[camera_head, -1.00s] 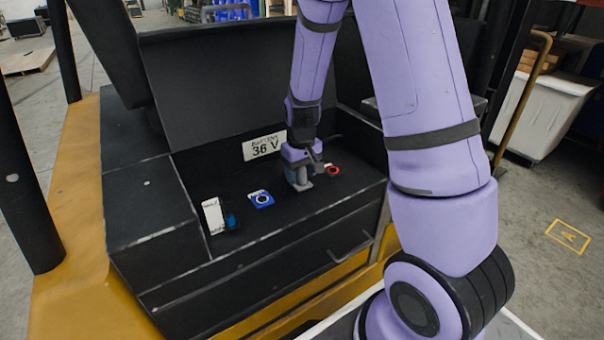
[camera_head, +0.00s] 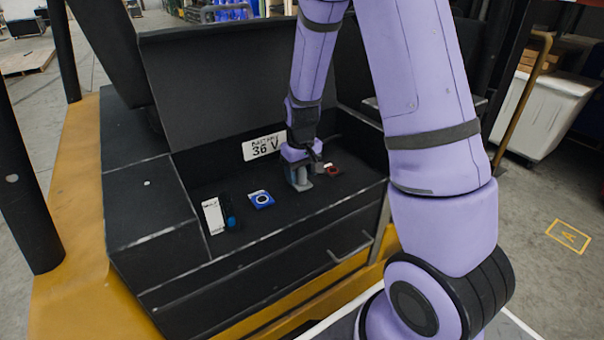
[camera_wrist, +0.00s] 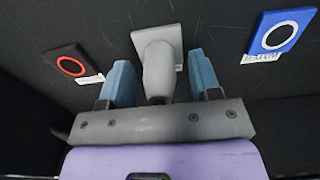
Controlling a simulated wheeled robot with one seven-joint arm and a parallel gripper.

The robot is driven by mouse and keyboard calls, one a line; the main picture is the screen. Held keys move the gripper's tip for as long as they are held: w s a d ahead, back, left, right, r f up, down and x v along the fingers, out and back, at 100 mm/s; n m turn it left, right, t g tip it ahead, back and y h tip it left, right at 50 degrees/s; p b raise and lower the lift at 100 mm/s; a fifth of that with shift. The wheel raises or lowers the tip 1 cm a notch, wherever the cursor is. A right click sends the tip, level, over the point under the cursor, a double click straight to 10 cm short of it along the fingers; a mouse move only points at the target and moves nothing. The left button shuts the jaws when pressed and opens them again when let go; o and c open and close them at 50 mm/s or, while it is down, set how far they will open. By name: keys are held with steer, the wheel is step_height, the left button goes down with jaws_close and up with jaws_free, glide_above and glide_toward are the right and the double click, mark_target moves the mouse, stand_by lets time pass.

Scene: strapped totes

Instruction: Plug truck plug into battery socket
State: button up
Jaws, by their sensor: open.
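A grey plug-like body (camera_wrist: 157,75) stands against a square grey plate (camera_wrist: 171,40) in the wrist view. I take them for the truck plug and battery socket; how deep the plug sits is hidden. My gripper (camera_wrist: 162,82) is open. Its two blue fingers stand either side of the grey body, with gaps visible on both sides. In the head view, my gripper (camera_head: 299,180) is low over the black battery deck (camera_head: 240,235), and the plug is hard to make out there.
A black plate with a red ring (camera_wrist: 71,66) lies left of the gripper in the wrist view, and a blue plate with a white ring (camera_wrist: 282,34) lies right. A white label (camera_head: 213,216) and a small dark blue object (camera_head: 231,219) are farther left on the deck. A 36 V sign (camera_head: 263,146) stands behind.

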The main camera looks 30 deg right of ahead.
steer(key=shift+s+a+f, duration=0.15)
steer(key=shift+s+f, duration=0.35)
steer(key=shift+f, duration=0.05)
jaws_close()
steer(key=shift+w+r, duration=0.15)
steer(key=shift+r, duration=0.1)
steer(key=shift+w+r, duration=0.15)
steer(key=shift+r, duration=0.3)
steer(key=shift+w+r, duration=0.1)
steer(key=shift+r, duration=2.15)
steer(key=shift+r, duration=0.1)
steer(key=shift+r, duration=3)
